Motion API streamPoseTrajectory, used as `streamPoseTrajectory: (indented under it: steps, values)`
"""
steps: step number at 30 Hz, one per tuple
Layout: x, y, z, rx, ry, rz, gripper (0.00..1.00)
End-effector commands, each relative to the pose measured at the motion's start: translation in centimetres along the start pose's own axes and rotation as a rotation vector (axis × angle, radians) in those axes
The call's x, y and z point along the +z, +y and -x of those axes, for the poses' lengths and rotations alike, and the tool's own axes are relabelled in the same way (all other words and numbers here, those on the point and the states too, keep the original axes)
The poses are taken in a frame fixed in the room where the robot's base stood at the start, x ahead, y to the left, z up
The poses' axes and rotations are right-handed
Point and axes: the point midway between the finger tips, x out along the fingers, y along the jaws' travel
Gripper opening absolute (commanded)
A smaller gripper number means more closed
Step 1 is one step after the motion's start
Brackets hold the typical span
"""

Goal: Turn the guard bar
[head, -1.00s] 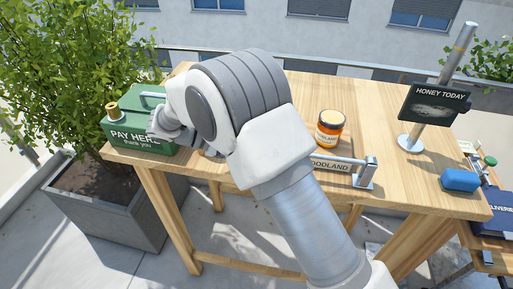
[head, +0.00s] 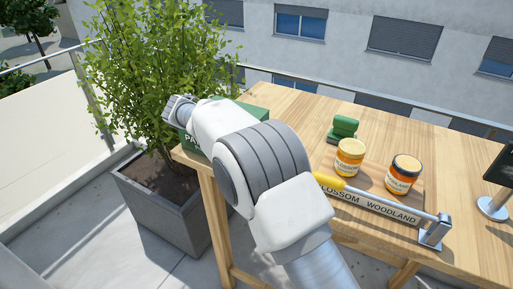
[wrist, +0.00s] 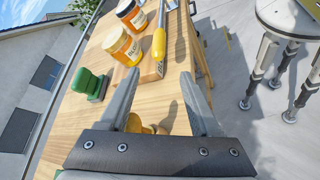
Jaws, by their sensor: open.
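The guard bar (head: 385,202) is a thin grey bar with a yellow grip at its left end and a grey post at its right end. It lies across the front of two honey jars, a yellow-lidded one (head: 348,158) and a black-lidded one (head: 403,174), above a board lettered "BLOSSOM" and "WOODLAND". In the wrist view my gripper (wrist: 159,76) is open with nothing held, and the bar's yellow grip (wrist: 159,45) shows beyond the fingertips. My arm hides part of the table.
A green-handled stamp-like object (head: 343,128) stands behind the jars. The green pay box (head: 255,112) is partly hidden by my arm. A leafy planter (head: 165,205) stands left of the table. A dark sign (head: 501,165) on a stand is at the right.

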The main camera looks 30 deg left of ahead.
Motion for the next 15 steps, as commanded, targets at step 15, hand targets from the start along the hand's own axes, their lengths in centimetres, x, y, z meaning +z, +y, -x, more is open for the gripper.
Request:
streamPoseTrajectory:
  steps: [15]
  values:
    - [0.1, 0.0, 3.4, 0.000, 0.001, 0.001, 0.64]
